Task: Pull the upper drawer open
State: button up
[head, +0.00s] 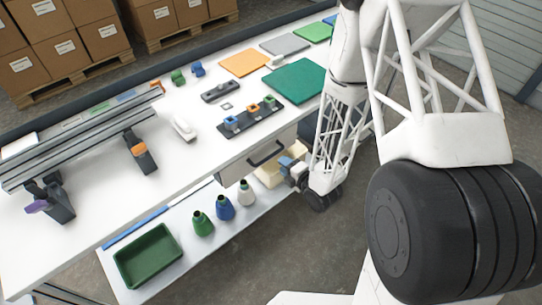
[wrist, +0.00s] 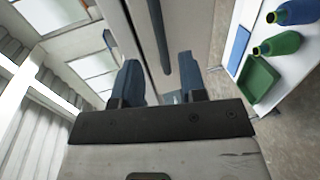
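The upper drawer's pale front (head: 236,171) is under the tabletop, with a dark bar handle (head: 265,153) across it. It looks closed or nearly so. My gripper (head: 289,167) is right of the handle in the head view, slightly below it. In the wrist view, the blue fingers of my gripper (wrist: 159,66) are apart, with the dark handle (wrist: 158,30) running between and beyond them. The gripper is open and holds nothing visible. I cannot tell whether a finger touches the handle.
A pale box-like thing (head: 268,178), partly hidden by my gripper, is below the drawer. Bottles (head: 225,207) and a green tray (head: 148,255) are on the lower shelf. The tabletop above holds a dark rack (head: 250,120) and mats. Floor is open in front.

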aim_at(271, 155)
jog(key=shift+x, duration=3.9)
jog(key=shift+c, duration=0.2)
grip_shut()
